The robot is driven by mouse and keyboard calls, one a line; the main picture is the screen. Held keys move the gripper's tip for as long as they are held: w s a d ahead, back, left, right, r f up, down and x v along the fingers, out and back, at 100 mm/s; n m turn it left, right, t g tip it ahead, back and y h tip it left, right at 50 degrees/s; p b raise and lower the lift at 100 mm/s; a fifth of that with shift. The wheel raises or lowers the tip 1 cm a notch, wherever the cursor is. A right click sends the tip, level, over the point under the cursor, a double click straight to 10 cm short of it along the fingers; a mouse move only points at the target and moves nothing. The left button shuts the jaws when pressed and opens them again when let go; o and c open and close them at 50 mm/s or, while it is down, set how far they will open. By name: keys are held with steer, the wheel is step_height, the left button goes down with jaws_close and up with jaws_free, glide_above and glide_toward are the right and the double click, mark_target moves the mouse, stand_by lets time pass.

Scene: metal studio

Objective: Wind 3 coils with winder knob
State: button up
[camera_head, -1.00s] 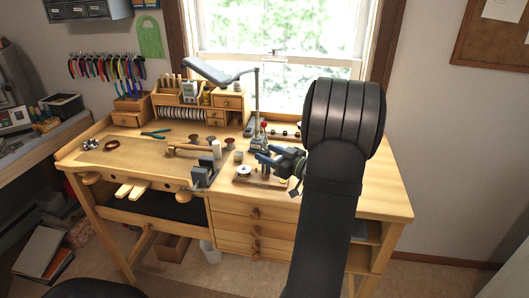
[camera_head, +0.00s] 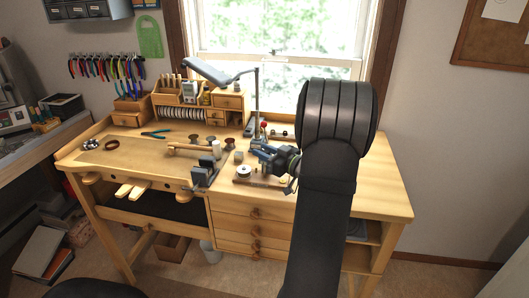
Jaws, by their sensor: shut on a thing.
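The winder (camera_head: 262,182) sits on the bench top right of centre, a low wooden base with a white spool (camera_head: 244,171) at its left end. The wound coils cannot be made out at this size.
A small vise (camera_head: 203,173) stands at the bench's front edge, left of the winder. A lamp arm (camera_head: 257,95) rises behind. The bench's right side (camera_head: 385,190) is clear.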

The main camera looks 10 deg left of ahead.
steer(key=shift+t, duration=0.3)
steer(key=m+t+h, duration=0.5)
steer(key=shift+m+t+h, duration=1.2)
steer(key=shift+h, duration=0.4)
steer(key=o, duration=1)
steer(key=v, duration=1.7)
steer(key=shift+s, duration=0.3)
